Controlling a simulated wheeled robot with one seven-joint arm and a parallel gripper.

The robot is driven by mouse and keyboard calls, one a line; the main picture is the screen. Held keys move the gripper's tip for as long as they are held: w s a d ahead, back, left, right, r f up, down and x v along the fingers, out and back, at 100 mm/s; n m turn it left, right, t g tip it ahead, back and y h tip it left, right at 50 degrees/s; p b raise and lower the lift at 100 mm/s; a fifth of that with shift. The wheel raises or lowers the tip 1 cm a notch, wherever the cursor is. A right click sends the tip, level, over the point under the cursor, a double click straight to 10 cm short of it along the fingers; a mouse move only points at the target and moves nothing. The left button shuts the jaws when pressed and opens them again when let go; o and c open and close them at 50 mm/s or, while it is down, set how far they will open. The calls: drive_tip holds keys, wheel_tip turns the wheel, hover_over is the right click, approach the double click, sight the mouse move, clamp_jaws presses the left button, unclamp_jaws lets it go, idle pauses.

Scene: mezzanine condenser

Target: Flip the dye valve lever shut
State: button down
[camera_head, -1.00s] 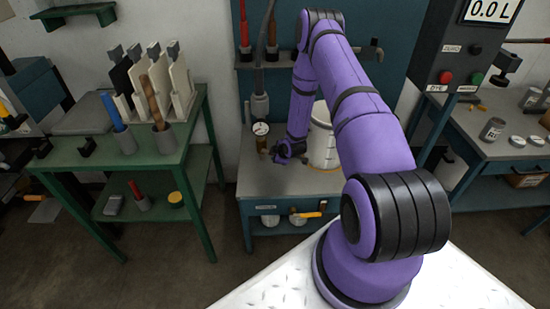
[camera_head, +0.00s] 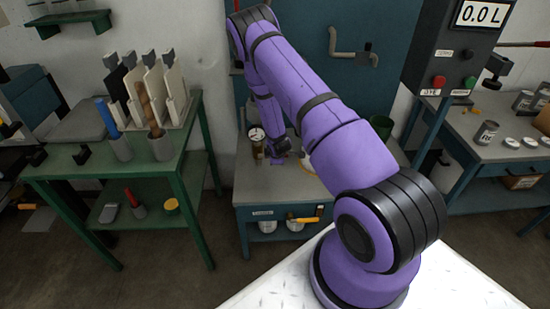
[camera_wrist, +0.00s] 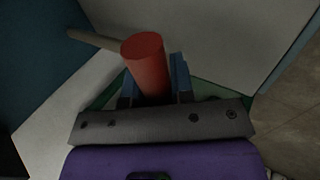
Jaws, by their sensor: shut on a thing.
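In the wrist view my gripper (camera_wrist: 153,82) has its two blue-grey fingers on either side of a red cylinder (camera_wrist: 147,62) and is shut on it. The cylinder looks like the grip of the dye valve lever, though its attachment is not clear. A pale rod (camera_wrist: 93,40) runs from behind it to the teal panel at the upper left. In the head view my arm covers the middle of the bench. The fingers and the red cylinder cannot be made out there.
A round gauge (camera_head: 256,134) stands on the blue-grey bench (camera_head: 255,190). A pale pipe (camera_head: 352,56) is on the teal panel above. A green rack table (camera_head: 75,165) stands left, and a control box (camera_head: 447,60) reading 0.0 L hangs right. A green bin (camera_head: 398,157) is beside my arm.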

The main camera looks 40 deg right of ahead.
drive_tip(key=c, duration=1)
unclamp_jaws()
drive_tip(key=shift+o, duration=0.2)
drive_tip(key=v, duration=1)
drive_tip(key=shift+s+r, duration=0.2)
drive_tip(key=shift+r, duration=0.15)
drive_tip(key=shift+a, duration=0.1)
